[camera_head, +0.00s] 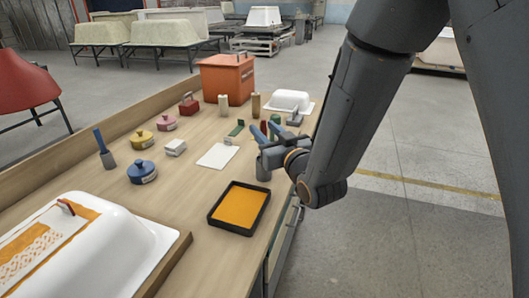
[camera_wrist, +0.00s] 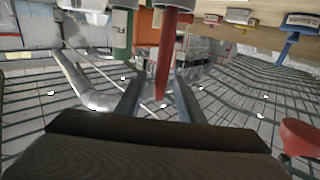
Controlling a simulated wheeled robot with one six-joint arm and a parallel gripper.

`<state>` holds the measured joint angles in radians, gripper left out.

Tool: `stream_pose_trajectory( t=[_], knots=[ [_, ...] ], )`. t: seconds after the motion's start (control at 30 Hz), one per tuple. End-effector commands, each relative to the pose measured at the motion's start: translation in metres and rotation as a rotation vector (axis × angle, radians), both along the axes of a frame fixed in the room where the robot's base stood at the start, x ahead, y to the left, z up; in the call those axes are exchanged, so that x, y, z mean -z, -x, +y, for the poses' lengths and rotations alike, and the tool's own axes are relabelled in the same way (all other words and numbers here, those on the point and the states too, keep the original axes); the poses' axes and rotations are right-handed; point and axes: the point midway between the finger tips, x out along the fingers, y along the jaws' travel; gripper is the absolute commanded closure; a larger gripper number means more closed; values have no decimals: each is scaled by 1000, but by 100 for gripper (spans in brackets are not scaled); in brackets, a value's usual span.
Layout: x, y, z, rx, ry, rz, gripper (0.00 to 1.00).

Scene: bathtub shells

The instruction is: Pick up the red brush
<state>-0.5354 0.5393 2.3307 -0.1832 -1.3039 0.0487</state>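The red brush stands upright on the table; its tapered red handle (camera_wrist: 163,65) shows in the wrist view, where the scene appears upside down. In the head view only a bit of dark red handle (camera_head: 263,128) shows between my fingers. My gripper (camera_head: 267,133) is open, with its two blue-grey fingers on either side of the handle. The brush's base is hidden in the head view.
A green cylinder (camera_wrist: 122,32) stands close to the brush. A white sheet (camera_head: 217,156), an orange tray (camera_head: 239,207) and a grey-based block (camera_head: 294,118) are nearby. A blue brush (camera_head: 104,150), lidded pots and a large orange box (camera_head: 227,80) stand farther off. Floor lies clear to the right.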

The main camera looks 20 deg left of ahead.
Motion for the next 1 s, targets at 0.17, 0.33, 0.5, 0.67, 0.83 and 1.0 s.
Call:
stream_pose_trajectory(
  t=[0.17, 0.33, 0.5, 0.67, 0.83, 1.0],
  knots=[
    [-6, -18, 17, 1, -1, -1, 65],
    [-5, -34, 28, 3, 0, 0, 65],
    [-5, -38, 30, 5, 0, 0, 65],
    [-5, -38, 30, 5, 0, 0, 70],
    [-5, -38, 30, 5, 0, 0, 99],
    [-5, -38, 30, 5, 0, 0, 100]
  ],
)
